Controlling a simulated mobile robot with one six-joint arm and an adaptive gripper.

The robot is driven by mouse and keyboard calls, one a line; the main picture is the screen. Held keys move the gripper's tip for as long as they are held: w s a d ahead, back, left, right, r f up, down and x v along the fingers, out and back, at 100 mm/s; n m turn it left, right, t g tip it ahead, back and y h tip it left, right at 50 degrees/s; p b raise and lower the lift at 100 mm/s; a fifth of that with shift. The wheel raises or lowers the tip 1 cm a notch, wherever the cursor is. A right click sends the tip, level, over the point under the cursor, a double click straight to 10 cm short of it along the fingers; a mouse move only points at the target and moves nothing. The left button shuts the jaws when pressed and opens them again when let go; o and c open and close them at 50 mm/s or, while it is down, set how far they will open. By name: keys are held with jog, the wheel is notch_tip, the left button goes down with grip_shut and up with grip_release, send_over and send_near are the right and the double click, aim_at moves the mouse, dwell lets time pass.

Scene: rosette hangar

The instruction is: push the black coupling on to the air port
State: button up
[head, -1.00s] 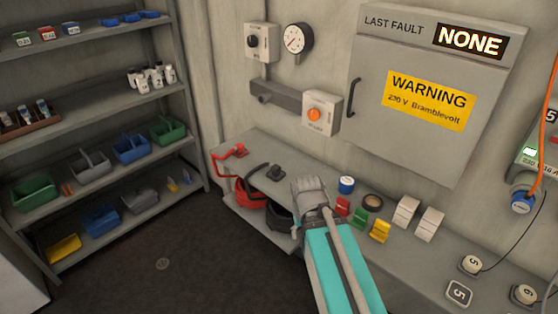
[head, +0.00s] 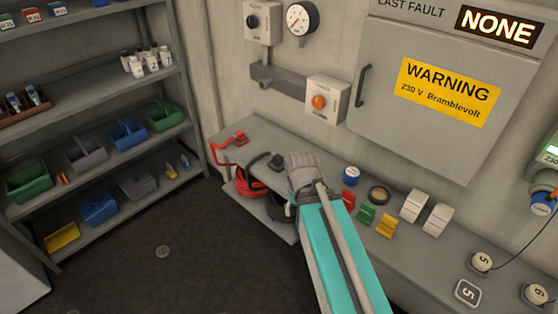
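The black coupling (head: 277,162) stands on the grey bench with its black hose (head: 257,160) curving away to the left. My gripper (head: 302,166) is low over the bench, just right of the black coupling in the head view. It is seen from behind, so its fingertips are hidden and I cannot tell whether it is open or touching anything.
A red coupling (head: 240,139) with a red hose is at the bench's back left. Right of my gripper are a blue-topped can (head: 351,175), a tape roll (head: 379,195), coloured blocks and white boxes. A box with an orange button (head: 319,102) is on the wall above.

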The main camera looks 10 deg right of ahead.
jog(key=shift+o, duration=1.1)
jog(key=shift+w+r, duration=0.15)
jog(key=shift+w, duration=0.2)
jog(key=shift+o, duration=0.3)
jog(key=w+r+m+p, duration=0.3)
jog(key=w+m, duration=0.1)
jog(key=w, duration=0.5)
jog(key=w+r+m+p, duration=0.3)
jog(key=w+m, duration=0.1)
jog(key=w, duration=0.5)
jog(key=w+r+m+p, duration=0.4)
jog(key=w+m, duration=0.1)
jog(key=w, duration=0.4)
jog(key=shift+w+a, duration=0.15)
jog(key=shift+w, duration=0.15)
jog(key=shift+w+m, duration=0.3)
jog(key=shift+m, duration=0.1)
jog(key=shift+f, duration=0.1)
jog(key=b, duration=0.8)
send_over(278, 156)
notch_tip(278, 156, down, 8)
jog(key=shift+s+f, duration=0.15)
jog(key=shift+f, duration=0.05)
